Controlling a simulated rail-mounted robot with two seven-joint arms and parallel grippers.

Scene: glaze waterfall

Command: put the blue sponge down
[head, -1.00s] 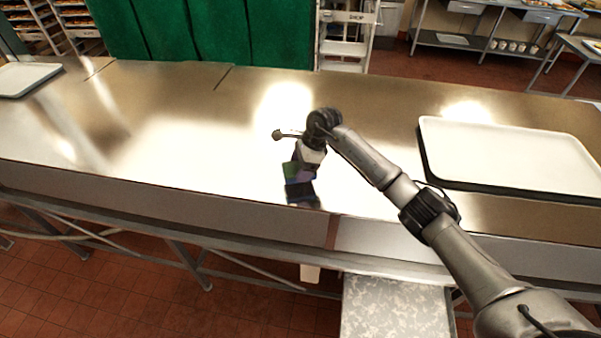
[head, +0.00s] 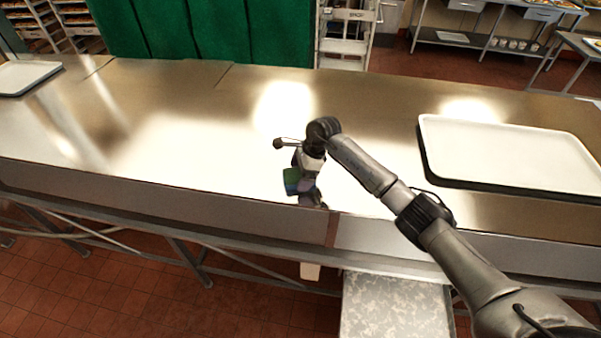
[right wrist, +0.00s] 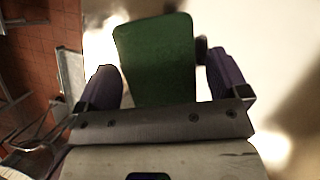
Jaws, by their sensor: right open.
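The blue sponge (head: 292,185) shows a green top face and a blue side in the head view. It is at the front part of the steel counter, close to the front edge. In the right wrist view its green face (right wrist: 157,60) lies between the two purple fingers of my right gripper (right wrist: 160,75). A gap shows on each side of it, so the jaws are open. In the head view my right gripper (head: 307,188) points down at the sponge's right side and partly hides it. Whether the sponge's underside touches the counter is hidden. My left gripper is out of view.
The steel counter (head: 180,130) is clear to the left and behind the sponge. A white tray (head: 510,155) lies at the right and another tray (head: 25,77) at the far left. The counter's front edge (head: 200,205) is just in front of the gripper.

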